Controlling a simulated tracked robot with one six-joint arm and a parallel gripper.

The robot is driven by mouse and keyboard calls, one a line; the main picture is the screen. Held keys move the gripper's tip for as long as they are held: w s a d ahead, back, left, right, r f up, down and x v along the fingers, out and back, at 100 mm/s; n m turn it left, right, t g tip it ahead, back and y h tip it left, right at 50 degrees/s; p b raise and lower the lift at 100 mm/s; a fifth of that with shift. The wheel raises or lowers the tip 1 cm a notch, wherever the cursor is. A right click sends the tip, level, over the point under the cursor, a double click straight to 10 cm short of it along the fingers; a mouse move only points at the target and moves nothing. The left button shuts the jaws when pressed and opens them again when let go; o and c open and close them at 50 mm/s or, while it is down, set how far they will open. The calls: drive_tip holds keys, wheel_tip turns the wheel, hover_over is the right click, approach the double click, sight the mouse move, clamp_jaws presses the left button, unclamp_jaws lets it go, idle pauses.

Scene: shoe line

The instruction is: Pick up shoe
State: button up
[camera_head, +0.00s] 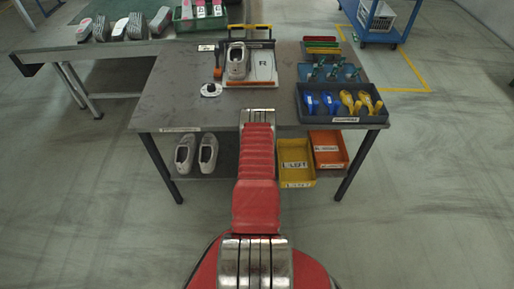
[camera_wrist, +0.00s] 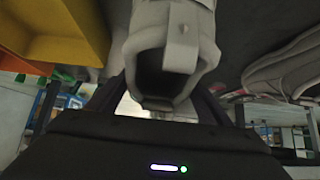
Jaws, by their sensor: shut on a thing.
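In the wrist view a pale grey shoe (camera_wrist: 192,62) fills the upper middle, its dark opening facing the camera. My gripper (camera_wrist: 165,98) is shut on this shoe, with a dark finger at each side of its heel end. In the head view my red arm hides the gripper and the held shoe. Two grey shoes, a left one (camera_head: 185,153) and a right one (camera_head: 208,152), stand side by side on the lower shelf. A grey shoe also shows at the right of the wrist view (camera_wrist: 285,68). Another shoe (camera_head: 237,61) sits upright on the tabletop fixture.
The workbench (camera_head: 165,105) stands over my gripper's area. A yellow bin (camera_head: 297,163) and an orange bin (camera_head: 327,150) sit on the lower shelf, right of my arm. The yellow bin also shows in the wrist view (camera_wrist: 60,35). A dark tool tray (camera_head: 340,119) lies on the tabletop.

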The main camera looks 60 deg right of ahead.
drive_tip(key=s+a, duration=0.4)
drive_tip(key=a, duration=0.3)
drive_tip(key=s+a, duration=0.4)
drive_tip(key=a, duration=0.4)
drive_tip(key=shift+a+f, duration=0.15)
drive_tip(key=shift+a, duration=0.05)
drive_tip(key=shift+w, duration=0.1)
drive_tip(key=shift+r, duration=3.55)
drive_tip(key=s+a+f, duration=0.2)
drive_tip(key=a, duration=0.3)
drive_tip(key=w+a+r+n+t+y, duration=0.2)
drive_tip(key=w+a+r+n, duration=0.1)
drive_tip(key=w+a+r, duration=0.8)
drive_tip(key=w+a+r+n+t+y, duration=0.1)
drive_tip(key=w+a+r+n+t, duration=0.15)
drive_tip(key=w+a+r, duration=0.8)
drive_tip(key=w+a+r+n+y, duration=0.2)
drive_tip(key=w+a+r, duration=0.3)
drive_tip(key=a+r, duration=0.6)
drive_tip(key=w+a+r+n+y, duration=0.3)
drive_tip(key=w+a+r+n, duration=0.2)
drive_tip(key=a+r, duration=0.7)
drive_tip(key=a, duration=0.3)
drive_tip(key=shift+w+a, duration=0.2)
drive_tip(key=shift+a, duration=0.05)
